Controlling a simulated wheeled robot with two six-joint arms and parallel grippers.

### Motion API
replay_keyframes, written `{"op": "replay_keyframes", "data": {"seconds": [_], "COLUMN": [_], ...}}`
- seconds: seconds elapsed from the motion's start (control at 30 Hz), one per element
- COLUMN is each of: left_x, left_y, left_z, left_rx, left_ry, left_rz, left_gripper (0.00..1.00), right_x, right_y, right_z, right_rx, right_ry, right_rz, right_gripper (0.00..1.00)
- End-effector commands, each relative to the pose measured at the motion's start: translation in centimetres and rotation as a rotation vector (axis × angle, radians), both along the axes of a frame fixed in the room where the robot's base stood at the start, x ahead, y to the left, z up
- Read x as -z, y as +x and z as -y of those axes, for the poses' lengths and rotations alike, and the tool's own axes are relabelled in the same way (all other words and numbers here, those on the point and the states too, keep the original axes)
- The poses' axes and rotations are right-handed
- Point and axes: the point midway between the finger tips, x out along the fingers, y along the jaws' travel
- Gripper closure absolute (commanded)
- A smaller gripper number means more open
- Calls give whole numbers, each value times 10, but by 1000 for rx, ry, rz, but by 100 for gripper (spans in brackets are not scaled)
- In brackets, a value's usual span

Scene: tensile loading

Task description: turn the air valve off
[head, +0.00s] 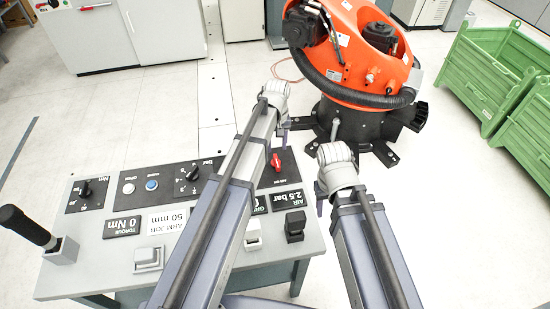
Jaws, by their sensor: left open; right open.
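The air valve is a red knob (276,162) on a black panel at the right part of the grey console, with small lettering below it. Its handle looks roughly upright in the picture. A black sign (288,199) below it reads AIR 2.5 bar. My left gripper (283,130) is open and hangs just above the knob in the picture, apart from it; its fingers are mostly hidden by the wrist. My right gripper (319,197) is open, right of the console's edge, and holds nothing I can see. My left forearm hides the panel's left part.
The grey console (85,283) carries several black dials, a blue button (152,184) and a black-handled lever (30,228) at left. Small blocks (294,227) stand at its front. An orange robot (350,65) stands behind on a black base. Green crates (497,75) are at right.

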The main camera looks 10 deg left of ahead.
Motion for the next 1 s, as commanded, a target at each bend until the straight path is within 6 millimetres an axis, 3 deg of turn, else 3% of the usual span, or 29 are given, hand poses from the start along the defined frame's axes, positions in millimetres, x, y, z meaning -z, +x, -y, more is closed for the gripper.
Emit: {"op": "replay_keyframes", "data": {"seconds": [0.6, 1.0], "left_x": [71, 73], "left_y": [0, 0], "left_z": [0, 0], "left_rx": [0, 0], "left_ry": [0, 0], "left_rz": [0, 0], "left_gripper": [50, 52], "right_x": [71, 73], "right_y": [0, 0], "right_z": [0, 0], "right_rx": [0, 0], "right_ry": [0, 0], "right_rz": [0, 0], "right_gripper": [50, 50]}}
